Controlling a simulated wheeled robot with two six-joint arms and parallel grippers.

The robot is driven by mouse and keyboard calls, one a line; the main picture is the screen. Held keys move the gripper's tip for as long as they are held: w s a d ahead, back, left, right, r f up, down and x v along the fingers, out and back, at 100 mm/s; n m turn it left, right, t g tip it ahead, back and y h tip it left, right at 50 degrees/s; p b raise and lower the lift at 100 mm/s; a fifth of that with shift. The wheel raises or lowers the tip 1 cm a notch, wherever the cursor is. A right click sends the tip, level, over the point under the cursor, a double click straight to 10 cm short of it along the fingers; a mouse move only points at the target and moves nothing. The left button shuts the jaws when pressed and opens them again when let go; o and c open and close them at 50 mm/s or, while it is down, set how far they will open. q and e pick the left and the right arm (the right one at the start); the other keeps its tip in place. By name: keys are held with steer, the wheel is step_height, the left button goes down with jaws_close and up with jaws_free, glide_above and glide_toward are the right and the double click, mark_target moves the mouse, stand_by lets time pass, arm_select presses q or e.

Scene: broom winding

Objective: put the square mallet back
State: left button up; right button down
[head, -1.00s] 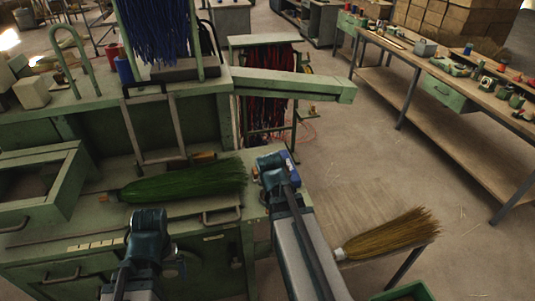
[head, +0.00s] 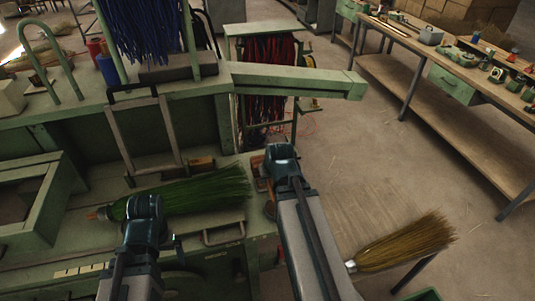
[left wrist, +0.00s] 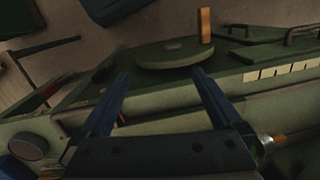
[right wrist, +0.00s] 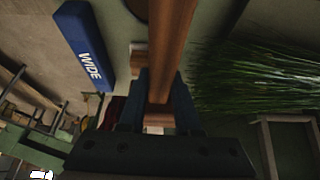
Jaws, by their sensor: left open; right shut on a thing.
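My right gripper (head: 282,158) is over the right end of the green bench. In the right wrist view its fingers (right wrist: 158,90) are shut on a reddish-brown wooden bar (right wrist: 172,40), which looks like the mallet's handle. Brown wood (head: 258,168) shows just left of this gripper in the head view. The mallet's head cannot be made out clearly. My left gripper (head: 146,208) is open and empty, over the handle end of the green broom in the head view; its spread fingers (left wrist: 160,92) show in the left wrist view.
The green broom (head: 195,190) lies on the bench (head: 90,225). A blue "WIDE" block (right wrist: 83,45) is near my right gripper. A straw broom (head: 405,243) lies at right. An upright orange-brown piece (left wrist: 205,25) stands by a round plate (left wrist: 167,54).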

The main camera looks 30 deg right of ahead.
steer(key=w+d+f+b, duration=0.1)
steer(key=w+d, duration=0.2)
steer(key=w, duration=0.1)
steer(key=w+d+f+b, duration=0.2)
steer(key=w+d, duration=0.1)
steer(key=w, duration=0.1)
steer(key=w+d+f+b, duration=0.2)
steer(key=w+d, duration=0.1)
steer(key=w, duration=0.1)
steer(key=shift+w+d+f, duration=0.1)
steer(key=shift+w+d, duration=0.2)
steer(key=shift+d, duration=0.05)
steer(key=shift+f+b, duration=0.4)
steer(key=shift+b, duration=0.15)
steer(key=shift+f, duration=0.1)
steer(key=c, duration=0.6)
jaws_free()
